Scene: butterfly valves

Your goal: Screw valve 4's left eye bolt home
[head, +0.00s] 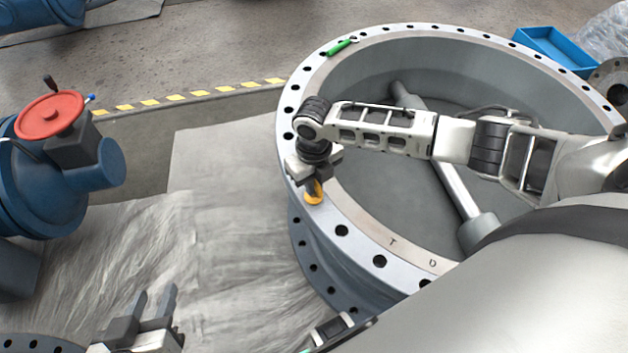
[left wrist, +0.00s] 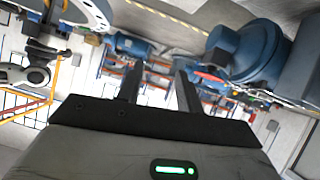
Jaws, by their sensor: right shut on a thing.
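The large grey valve (head: 352,216) lies flat with its ring flange up and bolt holes around it. A yellow eye bolt (head: 314,195) stands at the left side of the flange. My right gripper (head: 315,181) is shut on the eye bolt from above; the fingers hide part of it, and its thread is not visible. I cannot tell how deep it sits. My left gripper (head: 153,304) is open and empty, low at the left, away from the valve. Its two spread fingers also show in the left wrist view (left wrist: 160,92).
A green-handled tool (head: 340,47) lies on the flange's far rim. A blue valve with a red handwheel (head: 50,115) stands at the left. A blue bin (head: 553,50) is at the back right. Grey sheeting (head: 220,250) covers the floor between the valves.

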